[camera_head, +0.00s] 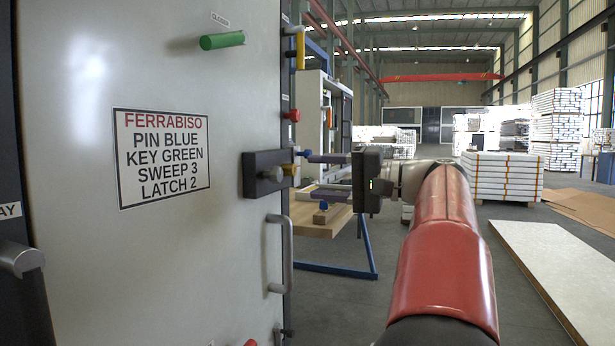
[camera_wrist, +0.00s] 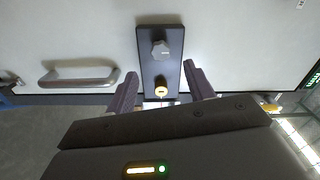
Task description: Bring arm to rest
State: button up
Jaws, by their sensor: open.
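My gripper (camera_head: 310,172) is at the end of my red arm, just right of the door edge. Its jaws are open with nothing visible between them. In the wrist view my gripper (camera_wrist: 160,82) has one finger on each side of the dark lock plate (camera_wrist: 160,65); I cannot tell whether they touch it. The plate carries a silver knob (camera_wrist: 160,49) and a yellow brass cylinder (camera_wrist: 161,90).
The grey door (camera_head: 80,270) carries a sign (camera_head: 160,158), a green peg (camera_head: 222,41) and a bar handle (camera_head: 285,255). A wooden-topped bench (camera_head: 318,228) stands behind my gripper. White stacks (camera_head: 502,178) and a pale slab (camera_head: 560,270) lie to the right.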

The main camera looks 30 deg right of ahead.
jog(key=shift+s+d, duration=0.1)
dwell(0.4)
jog(key=s+a+f+n+g+h+p, duration=0.1)
jog(key=s+a+f+g+h+p, duration=0.15)
jog(key=a+f, duration=0.55)
jog(key=s+a+f+g+h+p, duration=0.1)
jog(key=s+a+f+g+h, duration=0.2)
jog(key=a+f, duration=0.55)
jog(key=s+a+f+n+g+h+p, duration=0.1)
jog(key=s+a+f+n+h, duration=0.1)
jog(key=s+f, duration=0.5)
jog(key=s+a+f+n+g+h+p, duration=0.1)
jog(key=s+a+f+n+g+h, duration=0.1)
jog(key=s+f+n, duration=0.3)
notch_tip(320, 180, down, 2)
jog(key=shift+s+a+h+p, duration=0.35)
jog(key=shift+s+a+h, duration=0.1)
jog(key=shift+s+h, duration=0.35)
